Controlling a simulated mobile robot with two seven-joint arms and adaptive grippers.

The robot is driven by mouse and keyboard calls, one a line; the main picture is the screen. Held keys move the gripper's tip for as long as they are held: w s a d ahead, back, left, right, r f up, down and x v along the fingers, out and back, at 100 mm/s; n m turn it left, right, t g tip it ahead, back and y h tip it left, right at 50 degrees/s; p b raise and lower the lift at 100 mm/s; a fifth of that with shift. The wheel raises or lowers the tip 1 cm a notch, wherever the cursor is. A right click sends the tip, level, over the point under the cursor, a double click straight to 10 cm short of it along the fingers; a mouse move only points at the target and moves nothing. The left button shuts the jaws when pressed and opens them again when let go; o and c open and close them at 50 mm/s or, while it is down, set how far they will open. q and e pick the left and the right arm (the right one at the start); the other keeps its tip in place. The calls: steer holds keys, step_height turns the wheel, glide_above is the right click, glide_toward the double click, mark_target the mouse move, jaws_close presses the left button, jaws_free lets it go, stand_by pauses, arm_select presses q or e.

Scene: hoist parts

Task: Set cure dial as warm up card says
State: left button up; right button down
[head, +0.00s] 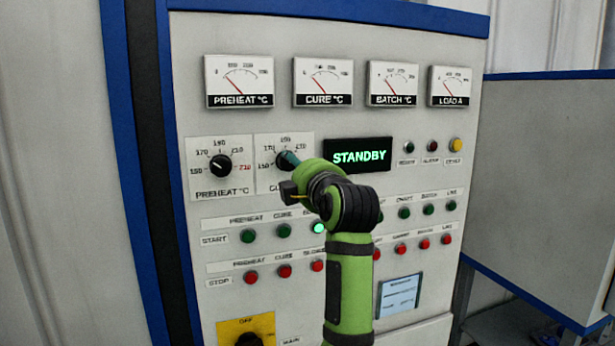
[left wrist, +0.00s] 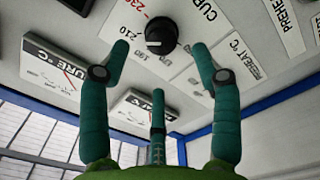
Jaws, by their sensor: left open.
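The cure dial (head: 281,161) is a black knob on a white scale plate, partly hidden by my left gripper (head: 290,158) in the head view. In the left wrist view the black cure knob (left wrist: 161,36) sits between the open fingers of my left gripper (left wrist: 160,52), with gaps on both sides. A pale mark on the knob faces left, roughly towards the 190 to 210 side; the exact setting is unclear. A pale blue card (head: 398,295) is fixed low on the panel; its text is too small to read. My right gripper is not in view.
The preheat dial (head: 220,165) is just left of the cure dial. Several meters (head: 323,82) are above, and a green STANDBY display (head: 358,156) is to the right. Rows of start buttons (head: 284,230) and stop buttons (head: 284,271) lie below. A yellow switch plate (head: 235,328) is lower left.

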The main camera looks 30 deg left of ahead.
arm_select(q)
steer(key=shift+v, duration=2.75)
